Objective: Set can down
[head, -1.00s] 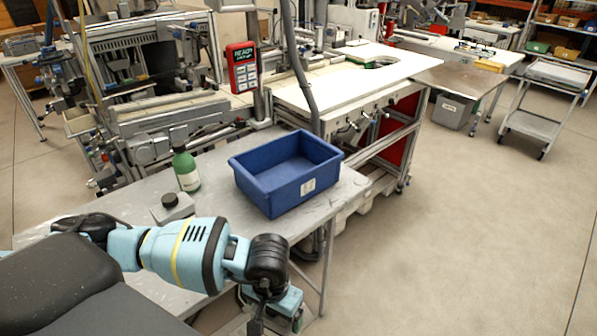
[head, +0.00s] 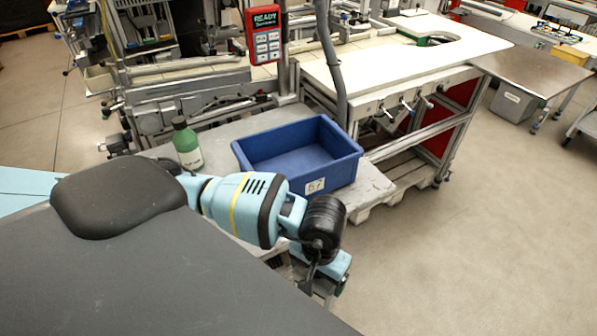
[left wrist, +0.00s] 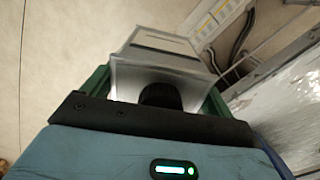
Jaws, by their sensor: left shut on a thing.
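My left gripper (head: 326,282) hangs at the end of its arm, in front of the blue bin and past the table's front edge. My right gripper is not in view.
A blue bin (head: 343,172) stands on the grey table (head: 228,128). A green bottle (head: 187,147) with a dark cap stands to its left. A red handheld panel (head: 265,35) hangs behind. Open floor (head: 480,240) lies to the right.

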